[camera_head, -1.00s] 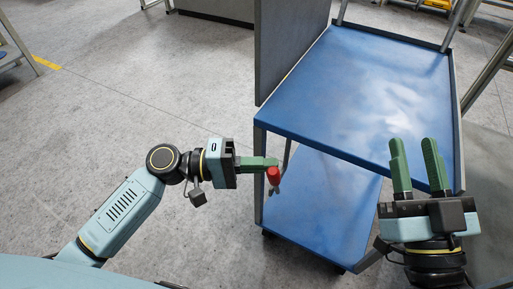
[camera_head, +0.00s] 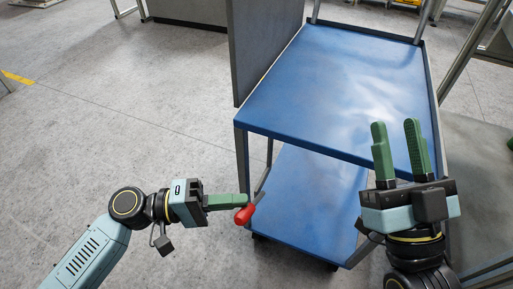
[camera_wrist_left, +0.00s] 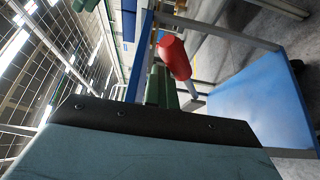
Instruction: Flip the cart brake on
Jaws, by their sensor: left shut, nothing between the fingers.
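The blue cart (camera_head: 350,85) stands in front of me, with a blue top shelf and a lower shelf. Its brake lever has a red handle (camera_head: 244,214) at the cart's near left corner, pointing down to the left. My left gripper (camera_head: 245,200) is shut and empty, its fingertips right beside the red handle; whether they touch it I cannot tell. In the left wrist view the red handle (camera_wrist_left: 174,57) shows just past the green fingers (camera_wrist_left: 160,88). My right gripper (camera_head: 398,148) is open and empty, its fingers pointing up in front of the cart's near right part.
A grey upright panel (camera_head: 262,45) stands along the cart's left side. Metal posts (camera_head: 470,40) stand to the right. The grey floor (camera_head: 110,120) left of the cart is clear.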

